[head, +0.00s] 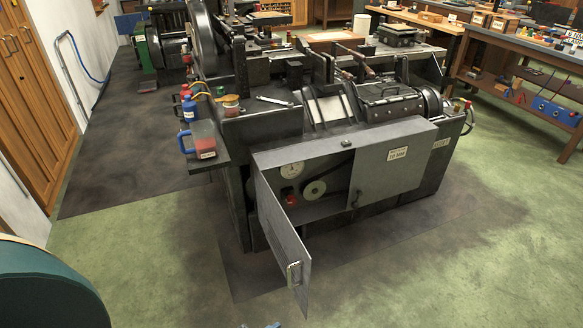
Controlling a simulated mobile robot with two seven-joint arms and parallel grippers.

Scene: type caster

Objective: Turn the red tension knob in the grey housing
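The red tension knob (291,199) sits low in the left, open part of the grey housing (395,170) on the front of the type caster. The housing's hinged door (283,240) stands open and swings out toward me, with a metal handle (295,273) near its lower outer edge. A pale round dial (292,170) is above the knob, and a pale pulley wheel (315,189) is to its right. The knob is small here, so its turned position cannot be read.
A side shelf left of the housing holds a red container (204,140) and a blue bottle (189,109). The open door juts into the floor space before the machine. Green floor (450,270) is clear at right. A large dark teal rounded shape (45,290) fills the lower left.

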